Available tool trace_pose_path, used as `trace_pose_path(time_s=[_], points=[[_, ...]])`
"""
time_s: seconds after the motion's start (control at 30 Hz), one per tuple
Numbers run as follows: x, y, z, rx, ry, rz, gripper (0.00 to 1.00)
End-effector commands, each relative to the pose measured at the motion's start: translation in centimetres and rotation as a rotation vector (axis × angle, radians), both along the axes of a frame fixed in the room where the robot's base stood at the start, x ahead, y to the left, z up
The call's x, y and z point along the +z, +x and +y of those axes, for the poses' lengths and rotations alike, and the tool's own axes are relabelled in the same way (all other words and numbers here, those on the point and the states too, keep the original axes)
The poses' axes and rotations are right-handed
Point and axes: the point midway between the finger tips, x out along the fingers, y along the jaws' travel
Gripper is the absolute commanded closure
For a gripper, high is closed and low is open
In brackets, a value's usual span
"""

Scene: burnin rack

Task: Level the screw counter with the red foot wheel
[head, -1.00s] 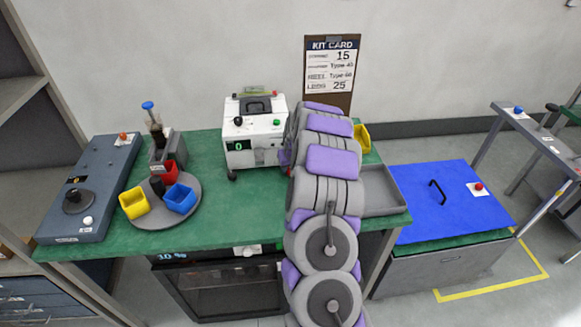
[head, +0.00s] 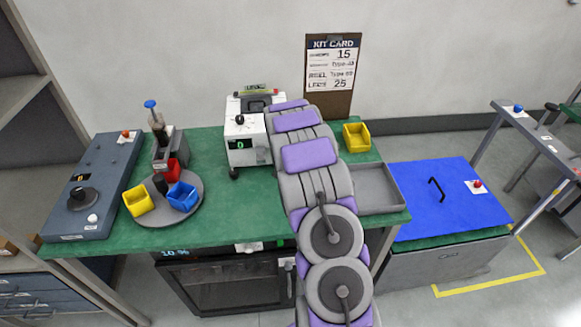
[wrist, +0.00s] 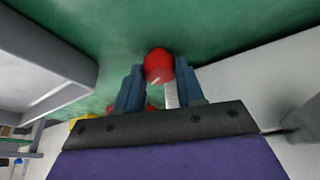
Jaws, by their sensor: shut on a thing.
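The screw counter (head: 240,150) is a white box on the green bench in the head view, with a dark display showing a green 0. My arm hides its right side. The red foot wheel (wrist: 157,64) shows in the wrist view between the two blue-grey fingers of my gripper (wrist: 160,82), which is shut on it close above the green bench top. A pale wall, probably the counter's body, is just right of the fingers. In the head view my gripper and the wheel are hidden behind my arm. I cannot read the counter's tilt clearly.
A grey tray (head: 376,196) lies right of my arm, with a yellow bin (head: 356,138) behind it. A round turntable (head: 170,215) with coloured bins stands left. The kit card board (head: 333,60) stands behind.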

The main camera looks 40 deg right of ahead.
Motion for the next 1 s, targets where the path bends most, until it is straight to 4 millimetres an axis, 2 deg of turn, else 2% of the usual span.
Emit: trace_pose_path(time_s=[0.03,0.4,1.0], points=[[-0.74,-0.08,0.0,-0.034,0.0,0.003,0.93],[-0.63,-0.06,0.2,-0.218,0.004,0.008,0.93],[-0.35,0.02,0.25,-0.255,0.005,0.007,0.93]])
